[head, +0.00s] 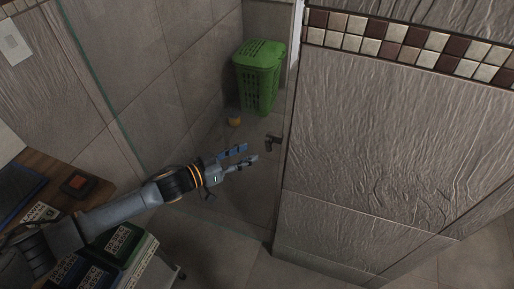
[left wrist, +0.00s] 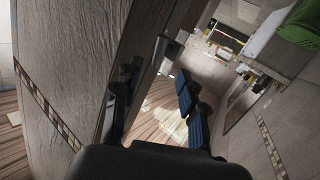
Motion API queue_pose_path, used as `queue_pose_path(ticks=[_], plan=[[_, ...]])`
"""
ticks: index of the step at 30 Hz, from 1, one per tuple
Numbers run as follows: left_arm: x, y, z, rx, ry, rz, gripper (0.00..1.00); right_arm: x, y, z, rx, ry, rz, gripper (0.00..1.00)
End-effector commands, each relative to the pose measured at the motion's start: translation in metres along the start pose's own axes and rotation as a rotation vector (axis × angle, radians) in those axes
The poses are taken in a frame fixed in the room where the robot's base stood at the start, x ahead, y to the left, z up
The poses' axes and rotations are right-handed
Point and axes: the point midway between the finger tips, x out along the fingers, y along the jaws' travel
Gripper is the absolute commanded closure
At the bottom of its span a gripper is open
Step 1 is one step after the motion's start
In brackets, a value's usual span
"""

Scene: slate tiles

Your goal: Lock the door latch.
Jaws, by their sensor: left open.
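The door latch (head: 273,141) shows in the head view as a small dark metal fitting at the left edge of the tiled wall. My left gripper (head: 249,153) is open just to the left of it, its two fingers pointing right towards it. A small gap shows between fingertips and latch, and nothing is between the fingers. In the left wrist view, my left gripper (left wrist: 160,92) has its fingers spread beside the wall edge. A grey metal piece (left wrist: 170,47) shows beyond them; I cannot tell whether it is part of the latch. My right gripper is not in view.
The tiled wall (head: 390,130) fills the right side. A clear glass pane crosses the left. A wooden surface (head: 55,172) and dark boxes (head: 125,243) are at lower left.

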Motion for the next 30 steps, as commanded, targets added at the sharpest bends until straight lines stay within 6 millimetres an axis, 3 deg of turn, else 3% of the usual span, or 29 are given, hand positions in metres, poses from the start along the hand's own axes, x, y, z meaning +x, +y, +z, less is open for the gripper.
queue_pose_path(ticks=[3, 10, 30], plan=[[-0.026, 0.0, 0.001, -0.002, -0.002, -0.001, 0.58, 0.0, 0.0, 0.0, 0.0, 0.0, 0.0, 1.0], [-0.054, 0.0, 0.001, -0.001, 0.0, 0.0, 0.58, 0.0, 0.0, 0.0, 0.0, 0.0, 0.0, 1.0], [-0.057, -0.005, 0.006, 0.0, -0.004, -0.019, 0.58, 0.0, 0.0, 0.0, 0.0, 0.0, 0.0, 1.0]])
